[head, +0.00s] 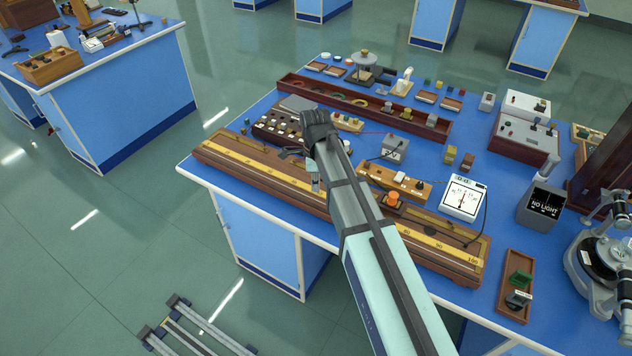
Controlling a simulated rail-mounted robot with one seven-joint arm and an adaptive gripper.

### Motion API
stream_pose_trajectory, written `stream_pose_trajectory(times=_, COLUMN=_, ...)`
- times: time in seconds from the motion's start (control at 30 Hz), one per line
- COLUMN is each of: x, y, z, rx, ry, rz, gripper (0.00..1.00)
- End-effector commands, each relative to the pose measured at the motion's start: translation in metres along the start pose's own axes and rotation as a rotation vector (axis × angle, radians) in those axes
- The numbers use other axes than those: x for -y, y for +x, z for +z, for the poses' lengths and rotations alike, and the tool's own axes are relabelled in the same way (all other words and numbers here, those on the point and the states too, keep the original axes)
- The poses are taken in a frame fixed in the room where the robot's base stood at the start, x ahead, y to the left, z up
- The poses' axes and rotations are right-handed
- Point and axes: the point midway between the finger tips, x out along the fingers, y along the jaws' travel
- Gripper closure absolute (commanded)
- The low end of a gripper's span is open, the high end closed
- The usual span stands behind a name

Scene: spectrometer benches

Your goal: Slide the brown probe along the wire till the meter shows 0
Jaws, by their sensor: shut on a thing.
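The long wooden wire board (247,164) with its yellow scale lies along the bench's front edge, and my arm crosses in front of its middle. My gripper (313,182) is low over the board left of its middle, mostly hidden by my own wrist. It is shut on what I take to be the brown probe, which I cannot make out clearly. The white meter (464,198) stands behind the board's right part. Its thin red needle is close to upright, near the middle of the dial; the small readout above is too small to read surely.
An orange knob (393,197) on a dark base sits just right of my arm. A wooden strip (412,187), a grey box (394,149) and a long red-brown tray (350,97) lie behind. A dark "NO LIGHT" display (545,203) and a small tray (504,296) are at right.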

Motion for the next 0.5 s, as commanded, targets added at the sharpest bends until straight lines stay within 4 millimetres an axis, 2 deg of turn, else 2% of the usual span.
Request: stream_pose_trajectory(times=0.5, x=0.0, y=0.043, z=0.0, rx=0.0, ry=0.0, rz=0.0, gripper=1.0)
